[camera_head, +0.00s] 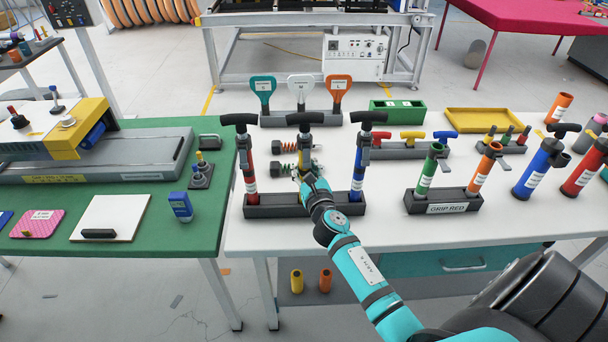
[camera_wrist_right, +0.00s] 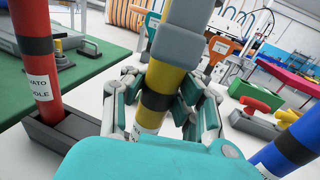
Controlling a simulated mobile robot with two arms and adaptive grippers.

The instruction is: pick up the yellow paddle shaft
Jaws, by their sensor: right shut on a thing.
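The yellow paddle shaft (camera_head: 304,143) is upright with a black T-handle on top, between a red shaft (camera_head: 249,165) and a blue shaft (camera_head: 359,160) at the dark rack (camera_head: 264,211). My right gripper (camera_head: 308,186) is around its lower part. In the right wrist view, the gripper's fingers (camera_wrist_right: 161,110) are shut on the yellow shaft (camera_wrist_right: 163,84) near its black band and white label. The gripper hides the shaft's lower end in the head view, so I cannot tell whether it is seated in the rack. My left gripper is not in view.
Red and green coil springs (camera_head: 286,147) lie behind the rack. A second rack (camera_head: 443,209) holds green and orange shafts to the right. A rack with three coloured paddle handles (camera_head: 301,119) stands at the back. The green table (camera_head: 160,225) adjoins on the left.

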